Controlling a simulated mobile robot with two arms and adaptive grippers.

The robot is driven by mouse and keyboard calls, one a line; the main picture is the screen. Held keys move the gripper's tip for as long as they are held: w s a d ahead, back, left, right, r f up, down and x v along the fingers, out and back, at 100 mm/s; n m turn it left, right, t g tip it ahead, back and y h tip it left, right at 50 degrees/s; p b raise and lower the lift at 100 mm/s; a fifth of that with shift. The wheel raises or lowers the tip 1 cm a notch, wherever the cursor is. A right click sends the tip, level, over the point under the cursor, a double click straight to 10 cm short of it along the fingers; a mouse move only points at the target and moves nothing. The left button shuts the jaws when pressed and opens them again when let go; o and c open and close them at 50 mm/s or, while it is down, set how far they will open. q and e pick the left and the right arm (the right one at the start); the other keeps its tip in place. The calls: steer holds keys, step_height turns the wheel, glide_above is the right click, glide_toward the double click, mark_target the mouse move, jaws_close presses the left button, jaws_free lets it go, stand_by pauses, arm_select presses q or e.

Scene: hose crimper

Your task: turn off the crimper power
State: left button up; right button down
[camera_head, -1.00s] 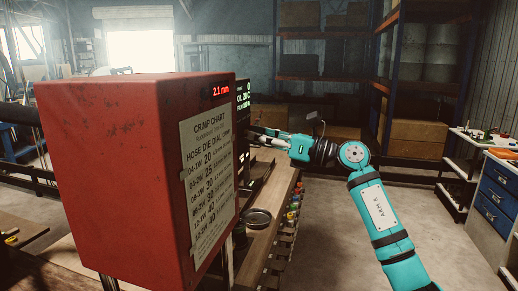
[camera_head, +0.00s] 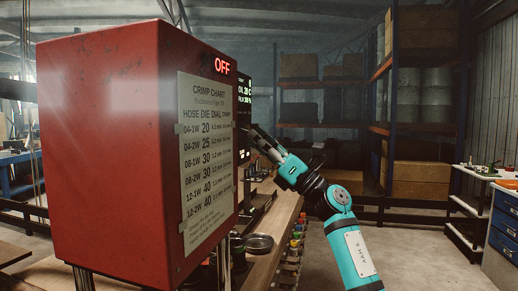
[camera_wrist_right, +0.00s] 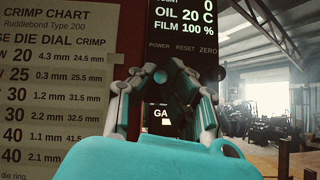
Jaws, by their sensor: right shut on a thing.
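The red crimper (camera_head: 105,150) stands large at left in the head view. My right gripper (camera_head: 250,131) reaches this panel from the right. In the wrist view, the right gripper (camera_wrist_right: 163,92) has its fingers just below the POWER label (camera_wrist_right: 159,45). It is shut on a small control there, which the fingers mostly hide. My left gripper is out of view.
A crimp chart (camera_head: 206,155) is fixed to the crimper's face. A wooden bench (camera_head: 268,262) below holds a round dark dish (camera_head: 259,243) and several coloured pieces. Shelves with boxes stand behind. The floor to the right is open.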

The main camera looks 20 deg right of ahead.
stand_by(0.3)
steer(key=c, duration=1.4)
jaws_free()
steer(key=shift+d+f, duration=0.1)
steer(key=v, duration=1.2)
steer(key=shift+w, duration=0.1)
